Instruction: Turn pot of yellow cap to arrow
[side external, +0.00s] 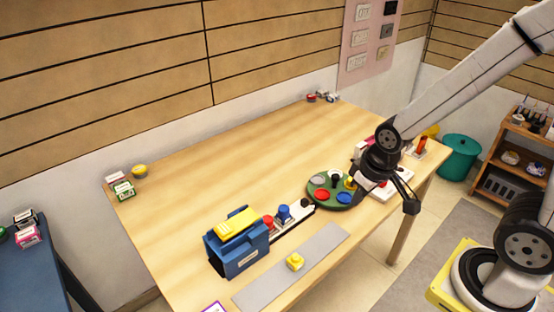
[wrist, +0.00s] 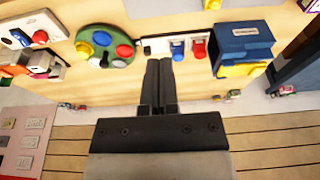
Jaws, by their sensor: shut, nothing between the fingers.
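A round green board (side external: 331,204) carries grey, red, blue and yellow caps and a black knob. Its yellow cap (side external: 349,183) is at the right side, close to my gripper; it also shows in the wrist view (wrist: 102,38). The board is at upper left in the wrist view (wrist: 84,36). My gripper (side external: 358,197) is shut and empty, pointing down by the board's right edge in the side view. In the wrist view its fingers (wrist: 159,62) are together, right of the board. I cannot make out an arrow or the cap's pointing direction.
A white strip with red and blue knobs (side external: 283,212) adjoins the board on the left. Beyond it stands a blue box (side external: 238,255) with a yellow top. A small yellow block (side external: 295,261) sits on a grey strip (side external: 318,255). The table's back middle (side external: 230,160) is clear.

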